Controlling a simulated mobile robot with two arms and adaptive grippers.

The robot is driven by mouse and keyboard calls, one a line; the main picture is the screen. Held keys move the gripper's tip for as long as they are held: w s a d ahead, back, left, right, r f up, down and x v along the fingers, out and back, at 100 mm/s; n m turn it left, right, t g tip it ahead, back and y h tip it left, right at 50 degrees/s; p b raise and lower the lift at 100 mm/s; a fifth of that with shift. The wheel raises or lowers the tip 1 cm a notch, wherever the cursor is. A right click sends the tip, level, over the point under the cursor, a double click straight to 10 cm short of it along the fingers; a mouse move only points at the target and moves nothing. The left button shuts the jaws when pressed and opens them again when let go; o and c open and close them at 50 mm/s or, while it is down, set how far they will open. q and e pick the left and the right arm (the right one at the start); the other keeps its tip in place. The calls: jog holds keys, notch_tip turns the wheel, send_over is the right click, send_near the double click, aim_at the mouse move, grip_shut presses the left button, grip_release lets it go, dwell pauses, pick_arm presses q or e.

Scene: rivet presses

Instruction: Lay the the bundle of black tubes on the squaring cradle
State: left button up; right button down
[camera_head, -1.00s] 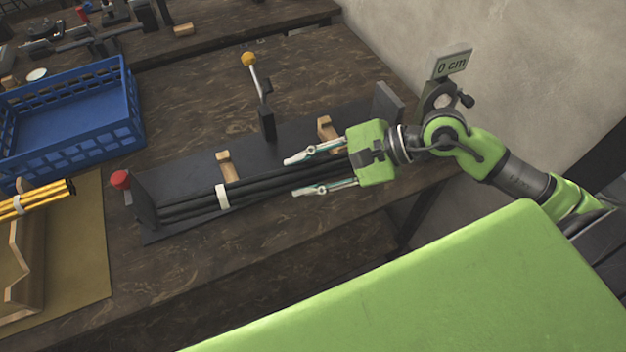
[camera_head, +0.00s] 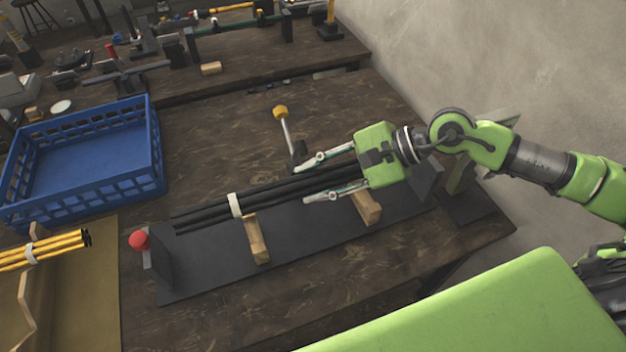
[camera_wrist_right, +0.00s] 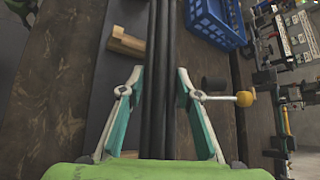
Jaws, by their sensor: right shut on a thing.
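The bundle of black tubes (camera_head: 205,212), bound by a white band (camera_head: 235,205), is in my right gripper (camera_head: 335,176). My right gripper is shut on its right part; the tubes run between its fingers in the right wrist view (camera_wrist_right: 160,60). The squaring cradle (camera_head: 205,270) is a dark plate with two wooden rests (camera_head: 257,240) (camera_head: 367,208) and upright end plates. The bundle appears above the cradle, along the far ends of the rests. In the wrist view it passes beside one rest (camera_wrist_right: 127,44). I cannot tell whether it touches. My left gripper is out of view.
A lever with a yellow knob (camera_head: 281,112) stands just behind the bundle. A red knob (camera_head: 139,240) is at the cradle's left end. A blue crate (camera_head: 155,150) stands back left. Yellow tubes (camera_head: 45,248) lie on a wooden holder at left.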

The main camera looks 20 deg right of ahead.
jog(key=shift+r, duration=0.15)
jog(key=shift+w+f, duration=0.1)
jog(key=shift+f, duration=0.1)
jog(key=shift+f+b, duration=1.35)
jog(key=shift+f, duration=1.35)
jog(key=shift+b, duration=0.9)
jog(key=shift+b, duration=0.3)
jog(key=shift+f, duration=0.15)
jog(key=shift+f+b, duration=0.2)
jog(key=shift+b, duration=0.25)
